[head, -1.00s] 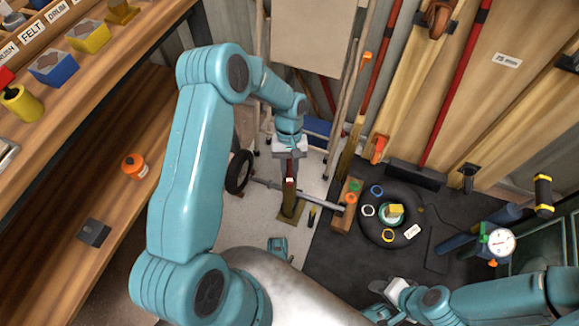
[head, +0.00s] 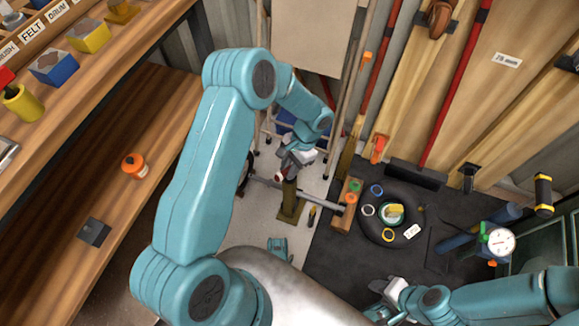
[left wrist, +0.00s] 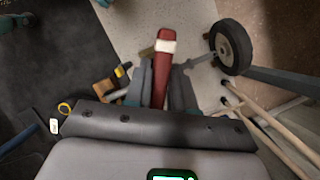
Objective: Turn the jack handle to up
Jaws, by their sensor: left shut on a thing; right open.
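The jack (head: 290,204) is an olive post on a square base, standing on the pale floor under a grey axle bar. Its red handle with a white band (left wrist: 164,46) shows between the fingers in the left wrist view. My left gripper (left wrist: 161,80) is shut on this handle, at the top of the jack; it also shows in the head view (head: 285,170). In the head view the gripper hides most of the handle. My right gripper (head: 378,298) is open and empty, low over the dark mat.
A tyre (head: 371,226) with coloured rings and a yellow block lies on the dark mat (head: 330,270). A wheel (left wrist: 231,48) sits on the axle beside the jack. A wooden block (head: 343,219) is near the axle's right end. Wooden shelves (head: 150,110) rise at left.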

